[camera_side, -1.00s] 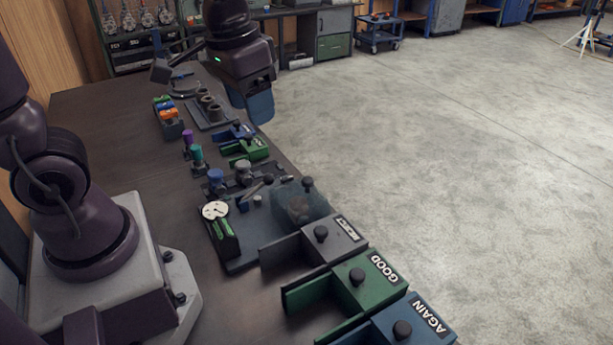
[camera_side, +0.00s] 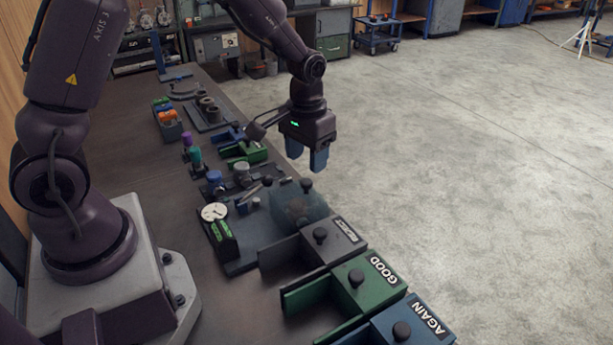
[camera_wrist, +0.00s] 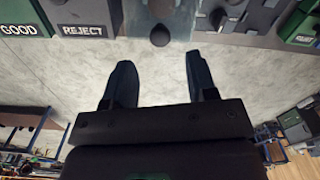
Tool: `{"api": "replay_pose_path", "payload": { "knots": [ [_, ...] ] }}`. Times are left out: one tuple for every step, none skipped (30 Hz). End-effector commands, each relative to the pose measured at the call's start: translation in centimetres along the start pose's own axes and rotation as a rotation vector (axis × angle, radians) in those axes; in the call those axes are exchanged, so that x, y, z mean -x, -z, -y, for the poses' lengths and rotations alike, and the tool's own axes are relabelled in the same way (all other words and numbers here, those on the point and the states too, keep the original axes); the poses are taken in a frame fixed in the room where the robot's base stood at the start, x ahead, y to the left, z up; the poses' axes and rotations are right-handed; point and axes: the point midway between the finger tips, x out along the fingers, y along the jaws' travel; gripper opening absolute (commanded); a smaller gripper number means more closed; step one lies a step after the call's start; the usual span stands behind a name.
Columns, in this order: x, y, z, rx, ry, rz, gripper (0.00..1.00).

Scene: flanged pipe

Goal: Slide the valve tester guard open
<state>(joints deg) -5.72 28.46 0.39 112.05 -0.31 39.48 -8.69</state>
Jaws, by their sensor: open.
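The valve tester (camera_side: 240,255) is a dark plate on the bench with a round white dial gauge (camera_side: 214,211) and a green block. Its guard (camera_side: 290,203) is a see-through box with a dark knob (camera_side: 306,184) on top, at the bench's right edge. In the wrist view the guard (camera_wrist: 180,14) and its knob (camera_wrist: 160,35) show at the top centre. My gripper (camera_side: 311,161) is open and empty, above and beyond the knob, apart from it. Its two fingers (camera_wrist: 160,85) point towards the guard in the wrist view.
Lidded bins marked REJECT (camera_side: 322,238), GOOD (camera_side: 362,283) and AGAIN (camera_side: 410,325) stand in front of the tester. Small green and blue bins (camera_side: 243,151) and coloured parts sit behind it. The floor right of the bench is clear.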

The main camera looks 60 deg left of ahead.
Motion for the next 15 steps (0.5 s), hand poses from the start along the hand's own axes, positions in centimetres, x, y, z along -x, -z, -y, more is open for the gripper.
{"api": "replay_pose_path", "payload": {
  "knots": [
    [-1.2,-0.1,0.0,0.0,0.001,0.006,0.52],
    [-1.7,-0.1,0.0,0.0,0.001,0.005,0.52],
    [-2.4,-0.1,0.0,0.0,0.001,0.006,0.52],
    [-2.9,-0.1,0.0,0.0,0.001,0.005,0.52],
    [-3.4,-0.1,0.0,0.0,0.001,0.005,0.52],
    [-3.9,-0.1,0.0,0.0,0.0,0.003,0.52],
    [-4.2,-0.1,0.0,0.0,0.001,0.004,0.52],
    [-4.5,-0.1,0.0,0.0,0.001,0.003,0.52],
    [-4.8,-0.1,0.0,0.0,0.0,0.002,0.52],
    [-5.0,0.0,0.0,0.0,0.0,0.001,0.52],
    [-5.2,-0.1,0.0,0.0,0.0,0.001,0.52],
    [-5.3,-0.1,0.0,0.0,0.0,0.001,0.52],
    [-5.4,0.0,0.0,0.0,0.0,0.001,0.52],
    [-5.5,0.0,0.0,0.0,0.0,0.0,0.52],
    [-5.5,0.0,0.0,0.0,0.0,0.0,0.52]
  ]
}}
